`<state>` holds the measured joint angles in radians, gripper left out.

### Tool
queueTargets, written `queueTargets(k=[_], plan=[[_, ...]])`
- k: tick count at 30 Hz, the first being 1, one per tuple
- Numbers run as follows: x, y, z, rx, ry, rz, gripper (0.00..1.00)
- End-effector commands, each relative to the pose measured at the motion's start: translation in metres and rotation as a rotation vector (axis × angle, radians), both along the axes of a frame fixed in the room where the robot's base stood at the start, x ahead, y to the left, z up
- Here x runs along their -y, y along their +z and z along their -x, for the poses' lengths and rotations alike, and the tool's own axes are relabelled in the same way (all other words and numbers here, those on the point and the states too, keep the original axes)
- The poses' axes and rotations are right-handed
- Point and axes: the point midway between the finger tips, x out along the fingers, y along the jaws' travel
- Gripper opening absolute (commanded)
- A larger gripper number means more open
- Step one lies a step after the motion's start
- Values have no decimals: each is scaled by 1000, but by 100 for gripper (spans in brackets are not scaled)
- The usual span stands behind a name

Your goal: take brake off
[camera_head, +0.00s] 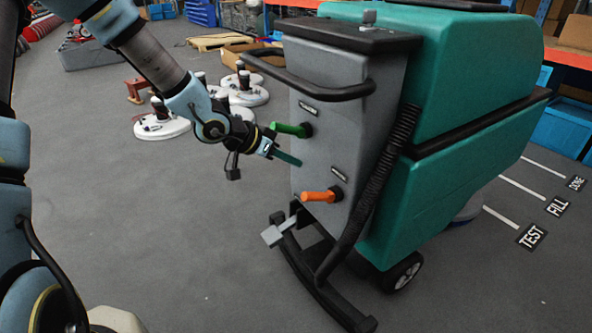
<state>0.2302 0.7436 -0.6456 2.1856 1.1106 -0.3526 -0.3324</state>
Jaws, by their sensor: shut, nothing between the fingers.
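A teal and grey floor scrubber (455,70) stands in the middle right, its grey rear panel (335,85) facing left. A green lever (290,130) sticks out to the left from the upper part of the panel. An orange lever (320,196) sticks out to the left lower down. Small dark labels sit by both levers, too small to read. A grey pedal (276,232) is low at the rear. I cannot tell which control is the brake. My gripper (290,159) is shut and empty, just below the green lever and above the orange one; contact with the panel is unclear.
A black handlebar (315,91) juts from the panel above the levers. A ribbed black hose (378,185) runs down its right side. White round discs (160,126) lie on the floor behind my arm. Floor markings TEST and FILL (558,206) are at right.

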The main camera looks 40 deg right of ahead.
Motion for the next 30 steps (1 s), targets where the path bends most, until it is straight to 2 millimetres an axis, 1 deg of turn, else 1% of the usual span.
queueTargets(k=[1,12,15,21,30], plan=[[8,-10,2,-3,-2,-1,0],[64,-57,9,-1,0,-2,0],[55,-71,11,-2,1,-5,0],[47,-86,14,-2,1,-2,0],[45,-89,14,0,1,-1,0]])
